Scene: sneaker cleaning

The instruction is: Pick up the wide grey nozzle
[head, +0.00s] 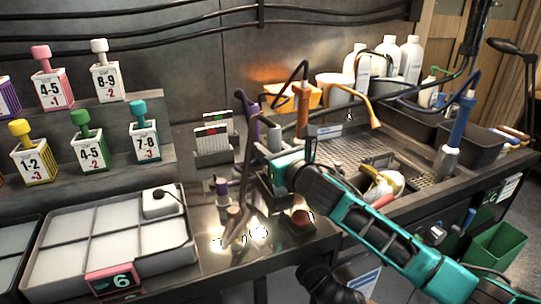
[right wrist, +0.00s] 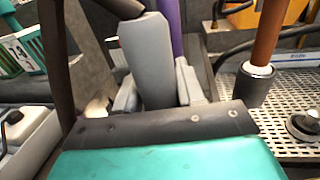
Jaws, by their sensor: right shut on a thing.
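The wide grey nozzle (right wrist: 153,55) stands roughly upright between the fingers of my right gripper (right wrist: 158,95) in the right wrist view. The fingers press on its two sides, and its lower end is hidden behind the gripper body. In the head view the nozzle's grey top (head: 275,136) shows just above my right gripper (head: 270,170), at the left end of the sink bench. A purple tool (head: 251,118) stands close behind it and also shows in the right wrist view (right wrist: 177,28). My left gripper is not in view.
An orange-brown handled tool (head: 302,108) stands right of the nozzle by the perforated sink tray (head: 345,150). A dark hose (head: 243,190) hangs down left of the gripper. Numbered bottles and a sectioned white tray (head: 80,262) lie left. Small round items stand on the steel top.

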